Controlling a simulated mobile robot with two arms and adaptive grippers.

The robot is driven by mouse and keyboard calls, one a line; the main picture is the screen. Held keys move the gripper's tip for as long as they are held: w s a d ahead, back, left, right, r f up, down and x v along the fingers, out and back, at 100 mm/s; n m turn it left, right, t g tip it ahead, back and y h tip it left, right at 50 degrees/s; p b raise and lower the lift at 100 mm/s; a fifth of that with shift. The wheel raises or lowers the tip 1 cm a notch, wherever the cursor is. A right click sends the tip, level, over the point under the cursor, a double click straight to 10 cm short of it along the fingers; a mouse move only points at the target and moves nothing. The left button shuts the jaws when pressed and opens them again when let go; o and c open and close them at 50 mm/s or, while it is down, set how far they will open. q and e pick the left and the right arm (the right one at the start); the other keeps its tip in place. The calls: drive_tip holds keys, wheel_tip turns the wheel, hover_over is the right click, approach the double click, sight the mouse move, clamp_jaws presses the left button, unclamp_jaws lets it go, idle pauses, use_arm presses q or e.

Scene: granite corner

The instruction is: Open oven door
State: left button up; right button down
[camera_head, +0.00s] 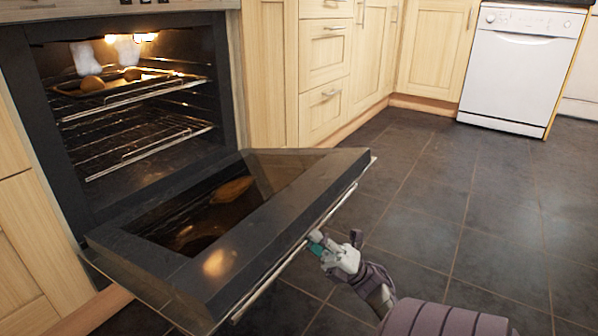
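The oven (70,208) is at the left with its cavity exposed and lit. The oven door (255,225) is swung down on its bottom hinge, far open and tilted. Its long handle bar (275,276) runs along the outer edge. My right gripper (317,240) is at this bar, near its middle, with a teal pad touching or very close to it. The door edge and the small view hide whether the fingers close around the bar. My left gripper is not in view.
Inside the oven are wire racks (140,145) and a tray (118,88) with round brown items. Wooden cabinets (325,80) stand right of the oven. A white dishwasher (518,72) stands at the back right. The dark tiled floor (430,200) is clear.

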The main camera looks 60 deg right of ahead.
drive_tip(key=shift+f, duration=0.25)
drive_tip(key=c, duration=1)
unclamp_jaws()
drive_tip(key=v, duration=1.2)
